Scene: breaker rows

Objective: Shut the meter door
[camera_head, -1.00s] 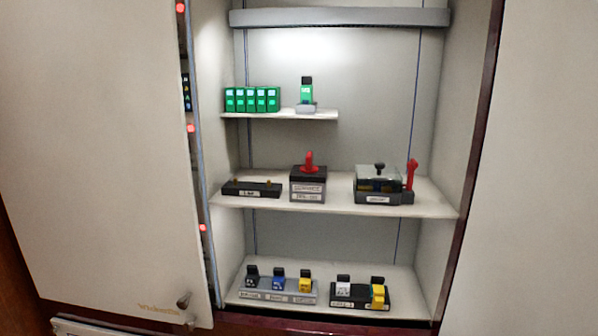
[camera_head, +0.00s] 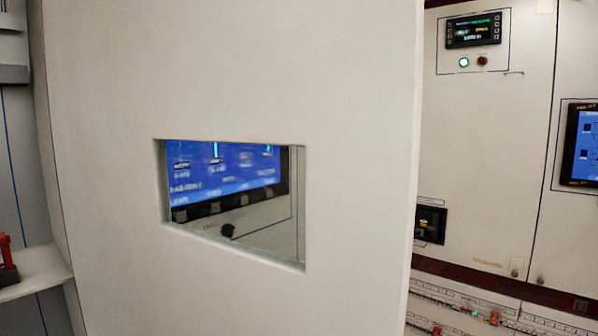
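A large pale door (camera_head: 350,120) stands open across the middle of the head view. It has a rectangular window (camera_head: 230,200) in it, through which a blue display (camera_head: 235,175) and a dark knob show. Its right edge is free and stands out in front of the cabinets behind. The open cabinet it borders shows at the far left. I cannot tell for sure that this is the meter door. Neither of my grippers is in view.
At the left, a shelf (camera_head: 35,270) with a red-handled switch (camera_head: 6,260) sits inside the open cabinet. At the right are closed cabinet fronts (camera_head: 480,150) with a small dark panel (camera_head: 473,29), and another blue screen (camera_head: 581,145) at the edge.

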